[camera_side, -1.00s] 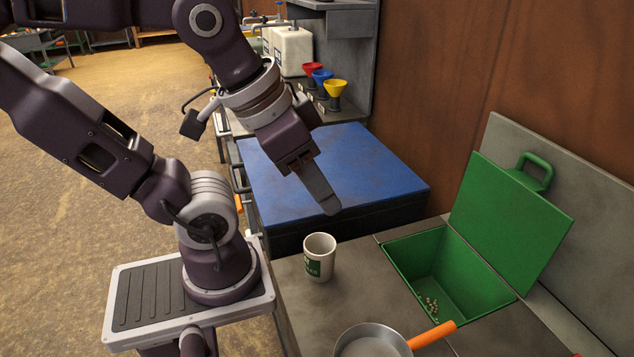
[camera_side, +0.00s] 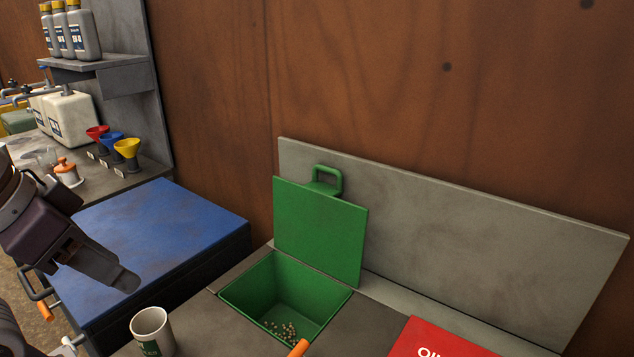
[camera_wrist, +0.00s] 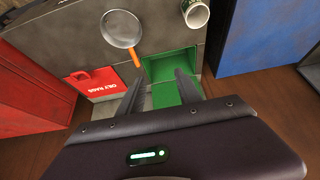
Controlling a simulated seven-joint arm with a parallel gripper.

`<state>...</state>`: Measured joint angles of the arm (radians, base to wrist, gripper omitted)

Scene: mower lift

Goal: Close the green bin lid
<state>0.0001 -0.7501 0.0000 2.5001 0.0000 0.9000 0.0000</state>
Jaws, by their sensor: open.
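The green bin lid (camera_side: 321,232) stands open, raised at the back of the green bin (camera_side: 252,291), with its green handle (camera_side: 327,180) at the top edge near a grey back panel. The bin is sunk in the grey bench top and holds several small pale pellets at its bottom. My gripper (camera_side: 128,284) is to the left of the bin, over the blue box, apart from the lid and empty. In the wrist view my gripper (camera_wrist: 158,90) shows two spread fingers, with the bin (camera_wrist: 170,66) beyond and the lid (camera_wrist: 178,92) partly behind the right finger.
A white cup (camera_side: 152,332) stands left of the bin. A pan (camera_wrist: 121,29) with an orange handle lies by the bin. A red oily rags container (camera_side: 440,340) is to the right. The blue box (camera_side: 160,235) stands left, with funnels (camera_side: 127,148) behind it.

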